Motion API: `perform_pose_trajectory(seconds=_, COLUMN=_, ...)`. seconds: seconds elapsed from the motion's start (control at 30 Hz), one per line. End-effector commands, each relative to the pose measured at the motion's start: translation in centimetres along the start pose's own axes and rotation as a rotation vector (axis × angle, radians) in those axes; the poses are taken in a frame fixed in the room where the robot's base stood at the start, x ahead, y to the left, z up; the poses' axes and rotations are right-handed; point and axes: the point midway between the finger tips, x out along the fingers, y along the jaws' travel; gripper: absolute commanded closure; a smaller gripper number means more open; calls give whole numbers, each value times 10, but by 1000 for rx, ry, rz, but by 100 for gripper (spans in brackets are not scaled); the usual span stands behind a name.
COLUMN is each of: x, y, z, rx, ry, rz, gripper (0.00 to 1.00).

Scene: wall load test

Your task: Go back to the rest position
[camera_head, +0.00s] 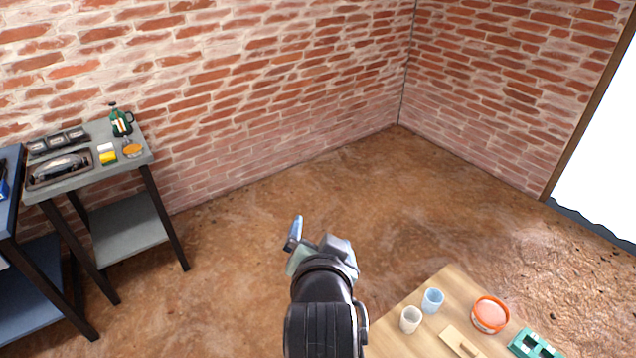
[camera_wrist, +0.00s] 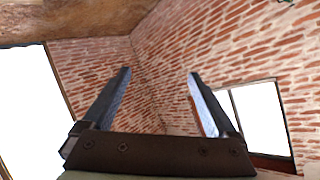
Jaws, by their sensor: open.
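My gripper (camera_head: 312,238) is at the lower middle of the head view, held up over open brown floor, left of the wooden table. In the wrist view my gripper (camera_wrist: 160,95) shows its two long fingers spread wide apart with nothing between them. One finger shows clearly in the head view; the other is mostly hidden by my wrist.
A wooden table (camera_head: 405,342) at the lower right holds a white cup (camera_head: 410,319), a blue cup (camera_head: 432,300), an orange-lidded tub (camera_head: 490,314) and a green block (camera_head: 530,345). A grey shelf stand (camera_head: 130,226) with several items stands left. The middle floor is clear.

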Motion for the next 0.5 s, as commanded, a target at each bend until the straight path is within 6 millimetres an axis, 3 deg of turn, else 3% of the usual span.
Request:
perform_pose_trajectory(seconds=0.03, x=-13, y=-20, z=-36, rx=-38, ry=96, rz=-52, gripper=7)
perform_pose_trajectory(seconds=0.2, x=-75, y=-77, z=-136, rx=-173, ry=416, rz=-187, gripper=7)
perform_pose_trajectory(seconds=0.27, x=-105, y=-94, z=-168, rx=-217, ry=534, rz=-225, gripper=7)
perform_pose_trajectory(seconds=0.4, x=-184, y=-127, z=-228, rx=-312, ry=814, rz=-289, gripper=7)
perform_pose_trajectory(seconds=0.5, x=-238, y=-142, z=-256, rx=-363, ry=988, rz=-313, gripper=7)
